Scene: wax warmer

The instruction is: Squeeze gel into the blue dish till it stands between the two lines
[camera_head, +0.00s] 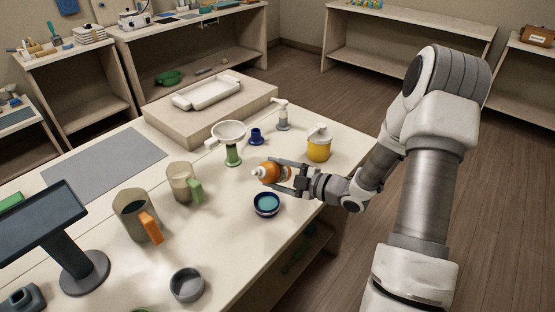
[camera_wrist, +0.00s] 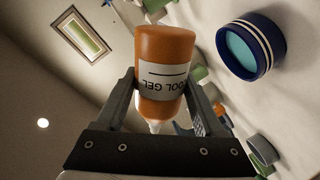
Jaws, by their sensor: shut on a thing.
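My gripper (camera_head: 284,174) is shut on an orange gel bottle (camera_head: 269,172), with one finger on each side. The bottle is tilted over, and its white nozzle points left in the head view. In the wrist view the bottle (camera_wrist: 164,50) shows a white label reading "COOL GEL" upside down. The blue dish (camera_head: 266,212) stands on the table, nearer the camera than the bottle and apart from it. In the wrist view the dish (camera_wrist: 268,55) shows two pale lines around its dark wall and teal inside. I cannot tell how the teal surface stands against the lines.
Jugs with green (camera_head: 182,181) and orange handles (camera_head: 137,217) are left. A grey bowl (camera_head: 187,285) is in front.

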